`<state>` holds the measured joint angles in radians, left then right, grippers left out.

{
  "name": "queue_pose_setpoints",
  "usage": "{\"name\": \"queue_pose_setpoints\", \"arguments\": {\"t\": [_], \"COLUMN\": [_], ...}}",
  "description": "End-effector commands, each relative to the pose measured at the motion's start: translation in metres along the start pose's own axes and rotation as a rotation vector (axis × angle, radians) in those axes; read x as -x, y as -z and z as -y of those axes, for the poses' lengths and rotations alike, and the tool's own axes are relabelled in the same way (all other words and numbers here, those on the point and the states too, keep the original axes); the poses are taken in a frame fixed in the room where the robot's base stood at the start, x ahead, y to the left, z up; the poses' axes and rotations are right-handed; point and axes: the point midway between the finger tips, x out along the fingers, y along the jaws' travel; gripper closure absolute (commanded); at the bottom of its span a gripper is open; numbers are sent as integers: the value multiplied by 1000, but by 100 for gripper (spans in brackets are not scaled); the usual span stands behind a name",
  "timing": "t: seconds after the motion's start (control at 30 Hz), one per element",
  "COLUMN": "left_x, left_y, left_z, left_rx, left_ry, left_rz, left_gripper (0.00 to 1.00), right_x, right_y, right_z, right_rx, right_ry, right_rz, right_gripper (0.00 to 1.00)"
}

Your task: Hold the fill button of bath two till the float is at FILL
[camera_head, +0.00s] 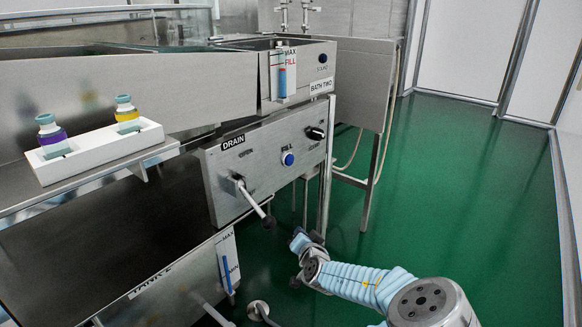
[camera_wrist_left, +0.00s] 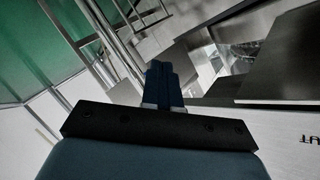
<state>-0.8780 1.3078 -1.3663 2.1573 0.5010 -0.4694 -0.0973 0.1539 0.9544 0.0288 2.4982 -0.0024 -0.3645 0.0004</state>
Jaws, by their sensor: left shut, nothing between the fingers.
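The blue round fill button (camera_head: 288,158) of bath two sits on the grey front panel (camera_head: 262,160), with nothing touching it in the head view. The float gauge (camera_head: 283,78) on bath two (camera_head: 318,62) has a blue float (camera_head: 282,84). Its top looks a little below the red FILL mark. My left gripper (camera_wrist_left: 163,84) shows only in the left wrist view, with its dark fingers together and nothing between them. Its distance to the button cannot be told.
A lever handle (camera_head: 254,200) marked DRAIN sticks out left of the button, and a black knob (camera_head: 315,133) is to its right. A white holder (camera_head: 97,152) with two bottles stands on the left ledge. Green floor (camera_head: 460,200) is clear on the right.

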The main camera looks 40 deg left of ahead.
Motion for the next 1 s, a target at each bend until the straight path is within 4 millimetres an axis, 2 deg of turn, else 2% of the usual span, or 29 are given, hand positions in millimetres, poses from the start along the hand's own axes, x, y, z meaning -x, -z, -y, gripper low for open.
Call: {"name": "queue_pose_setpoints", "arguments": {"t": [0.03, 0.2, 0.3, 0.4, 0.6, 1.0], "left_x": [5, 29, 45, 59, 74, 75], "left_y": [23, 95, 129, 153, 177, 178], "left_z": [8, 38, 53, 64, 75, 77], "left_rx": [6, 42, 62, 79, 97, 99], "left_ry": [23, 102, 137, 162, 186, 189], "left_rz": [-52, -212, -288, -346, -402, -406], "left_gripper": [100, 100, 100, 100, 100, 100], "right_x": [-1, -2, -2, -2, -2, -2], "right_y": [0, 0, 0, 0, 0, 0], "right_z": [0, -1, -1, -1, -1, -1], "right_rx": [0, 0, 0, 0, 0, 0], "right_ry": [0, 0, 0, 0, 0, 0], "right_rz": [0, 0, 0, 0, 0, 0], "right_gripper": [57, 57, 57, 57, 57, 57]}}
